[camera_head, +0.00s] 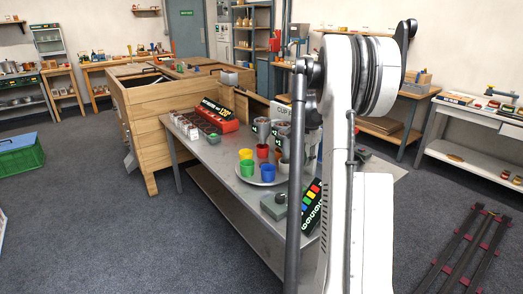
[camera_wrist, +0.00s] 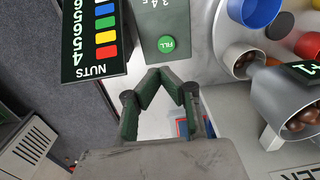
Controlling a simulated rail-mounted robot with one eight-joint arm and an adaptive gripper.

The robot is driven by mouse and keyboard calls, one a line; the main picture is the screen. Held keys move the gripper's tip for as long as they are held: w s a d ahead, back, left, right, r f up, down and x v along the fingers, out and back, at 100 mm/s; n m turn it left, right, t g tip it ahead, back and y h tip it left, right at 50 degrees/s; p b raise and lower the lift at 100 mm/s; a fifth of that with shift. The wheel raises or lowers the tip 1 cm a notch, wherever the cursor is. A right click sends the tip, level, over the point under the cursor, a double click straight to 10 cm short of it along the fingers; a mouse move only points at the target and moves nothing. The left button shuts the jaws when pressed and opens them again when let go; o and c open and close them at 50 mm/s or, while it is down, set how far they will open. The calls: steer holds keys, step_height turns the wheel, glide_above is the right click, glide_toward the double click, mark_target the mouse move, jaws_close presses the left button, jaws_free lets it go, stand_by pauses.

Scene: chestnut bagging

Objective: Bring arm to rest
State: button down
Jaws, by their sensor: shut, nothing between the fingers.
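My gripper (camera_wrist: 168,76) shows in the wrist view, its two dark green fingers closed to a point with nothing held. It is over the table's edge area, just below a grey box with a round green FILL button (camera_wrist: 167,44). A black NUTS panel (camera_wrist: 96,40) with coloured squares lies to its left. My white arm stands upright in the head view and hides part of the table; the gripper itself is not seen there.
In the wrist view a grey scoop-like cup with chestnuts (camera_wrist: 283,101) is at the right. A wooden bench (camera_head: 150,100) adjoins. Open carpet lies at the left front.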

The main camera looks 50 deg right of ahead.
steer(key=shift+a, duration=0.1)
steer(key=w+a+r+n+t, duration=0.1)
steer(key=a+r+n, duration=0.25)
steer(key=a, duration=0.75)
steer(key=w+a+r+n+t+h, duration=0.1)
steer(key=a+r+n, duration=0.3)
steer(key=a, duration=0.7)
steer(key=w+a+r+n+t, duration=0.1)
steer(key=a+r+n, duration=0.1)
steer(key=a+r, duration=0.6)
steer(key=s+a+f+n+t, duration=0.1)
steer(key=s+a+f+n, duration=0.1)
steer(key=s+a, duration=0.3)
steer(key=s+a+f+n+t, duration=0.1)
steer(key=s+a+n, duration=0.4)
steer(key=a, duration=0.8)
steer(key=s+a+f+n+t+y, duration=0.1)
steer(key=s+a+f+n+t, duration=0.1)
steer(key=s+a, duration=0.4)
steer(key=a+f+n, duration=0.1)
steer(key=a, duration=0.2)
steer(key=shift+a+f, duration=0.15)
steer(key=shift+f, duration=0.1)
step_height(320, 180, down, 6)
steer(key=b, duration=0.5)
steer(key=shift+r+b, duration=0.2)
steer(key=shift+b, duration=0.1)
